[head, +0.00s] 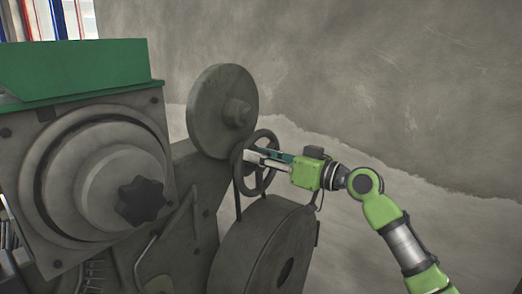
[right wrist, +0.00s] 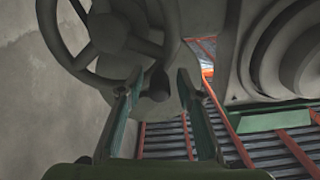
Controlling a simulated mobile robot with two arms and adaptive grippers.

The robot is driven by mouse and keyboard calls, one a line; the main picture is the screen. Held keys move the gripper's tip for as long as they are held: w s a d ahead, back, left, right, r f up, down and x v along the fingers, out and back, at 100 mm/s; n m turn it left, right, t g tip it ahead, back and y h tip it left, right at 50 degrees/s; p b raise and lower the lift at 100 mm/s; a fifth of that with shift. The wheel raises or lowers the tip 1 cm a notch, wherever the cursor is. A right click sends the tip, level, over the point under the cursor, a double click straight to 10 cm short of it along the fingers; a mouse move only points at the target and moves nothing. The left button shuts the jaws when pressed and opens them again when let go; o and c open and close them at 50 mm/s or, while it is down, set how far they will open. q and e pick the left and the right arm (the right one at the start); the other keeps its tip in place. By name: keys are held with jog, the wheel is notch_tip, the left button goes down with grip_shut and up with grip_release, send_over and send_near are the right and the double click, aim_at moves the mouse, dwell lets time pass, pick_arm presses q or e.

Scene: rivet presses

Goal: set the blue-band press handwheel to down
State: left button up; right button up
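The dark grey spoked handwheel (head: 236,168) is at the middle of the head view, on the right side of the press (head: 85,105). No blue band shows on the visible parts. My right gripper (head: 250,157) reaches in from the right, with its fingertips at the wheel. In the right wrist view, the wheel (right wrist: 105,32) fills the upper left. A dark knob (right wrist: 158,84) shows between the two spread fingers of my right gripper (right wrist: 155,88); I cannot tell whether they touch it. My left gripper is not in view.
A large round disc (head: 220,110) stands just above and left of the handwheel, and a wide drum (head: 258,245) lies below it. The press has a green top cover (head: 80,70). A bare grey wall (head: 400,90) is behind; floor at right is clear.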

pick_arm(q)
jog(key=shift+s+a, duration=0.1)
pick_arm(e)
jog(key=shift+w, duration=0.1)
grip_shut()
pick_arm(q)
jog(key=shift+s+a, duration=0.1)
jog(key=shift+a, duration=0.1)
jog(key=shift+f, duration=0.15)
pick_arm(e)
jog(key=shift+f, duration=0.1)
